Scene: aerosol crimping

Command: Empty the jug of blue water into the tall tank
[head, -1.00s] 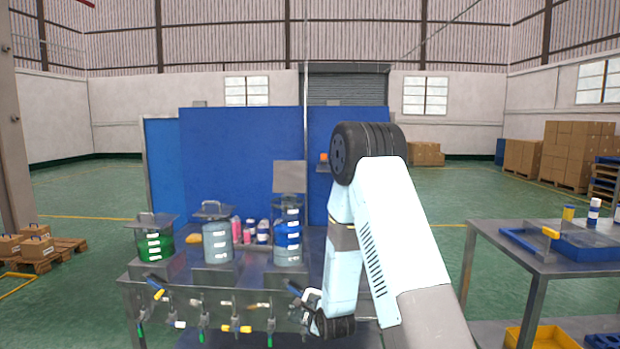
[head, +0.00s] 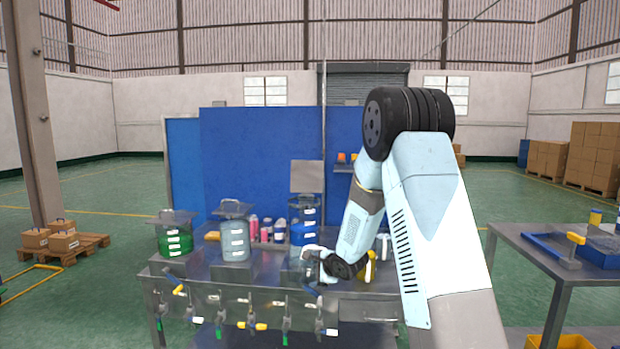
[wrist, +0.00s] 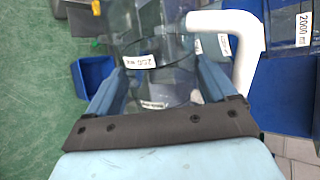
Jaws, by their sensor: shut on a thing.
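In the wrist view my gripper (wrist: 158,85) has its two blue fingers around a clear jug (wrist: 165,65) with a white handle (wrist: 240,35) and a small label. I cannot tell how much blue water is in the jug. In the head view my gripper (head: 312,266) is low over the bench at its right half, and the jug is hard to make out there. Just behind it stands the tallest clear tank (head: 305,210), with blue visible in its lower part and a grey plate raised above it. My gripper hides the tank's base.
A green-filled tank (head: 175,242) and a pale grey tank (head: 234,240) stand left of my gripper on the metal bench (head: 215,272). Pink and white bottles (head: 265,230) stand behind. Several valves hang along the bench front. Another table (head: 540,250) is at the right.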

